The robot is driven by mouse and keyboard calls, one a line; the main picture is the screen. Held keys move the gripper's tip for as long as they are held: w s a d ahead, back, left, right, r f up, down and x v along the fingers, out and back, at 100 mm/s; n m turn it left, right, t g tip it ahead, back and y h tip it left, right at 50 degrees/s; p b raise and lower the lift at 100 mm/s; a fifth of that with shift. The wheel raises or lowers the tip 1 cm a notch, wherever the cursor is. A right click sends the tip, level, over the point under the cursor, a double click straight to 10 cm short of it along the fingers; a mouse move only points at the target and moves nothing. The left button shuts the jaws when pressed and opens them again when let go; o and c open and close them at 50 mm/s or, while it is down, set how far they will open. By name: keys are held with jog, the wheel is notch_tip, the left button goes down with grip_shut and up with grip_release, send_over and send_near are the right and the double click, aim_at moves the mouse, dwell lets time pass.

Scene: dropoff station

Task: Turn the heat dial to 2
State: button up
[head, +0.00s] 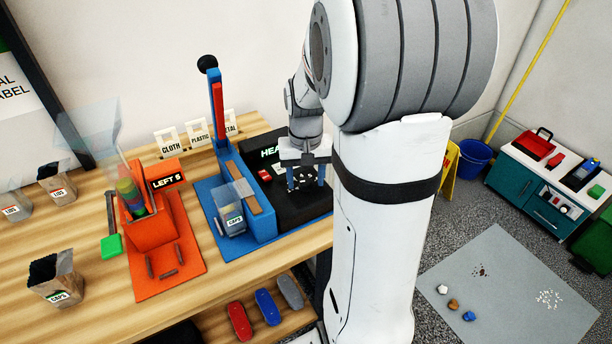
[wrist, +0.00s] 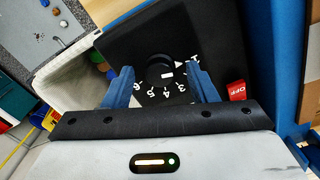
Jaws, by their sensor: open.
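The heat dial (wrist: 154,64) is a round black knob on a black panel (head: 287,213) marked "HEA…" in the head view. White numerals curve around it in the wrist view. A white mark shows at the knob's lower right; I cannot tell exactly which numeral it points to. My gripper (head: 306,178) points down over the panel in the head view, hiding the dial there. In the wrist view its two blue fingers (wrist: 162,86) are apart, one on each side of the dial, with nothing between them clearly gripped. I cannot tell the height gap.
A red OFF switch (wrist: 237,91) lies beside the right finger. A blue press (head: 255,222) with an upright lever stands left of the panel. An orange station (head: 165,258) marked LEFT 5 is farther left. Paper bags (head: 57,278) stand on the wooden table (head: 85,220).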

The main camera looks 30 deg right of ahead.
jog(key=c, duration=1)
jog(key=shift+o, duration=0.2)
jog(key=shift+m, duration=2.9)
jog(key=o, duration=1)
jog(key=shift+c, duration=0.2)
jog(key=shift+r, duration=0.1)
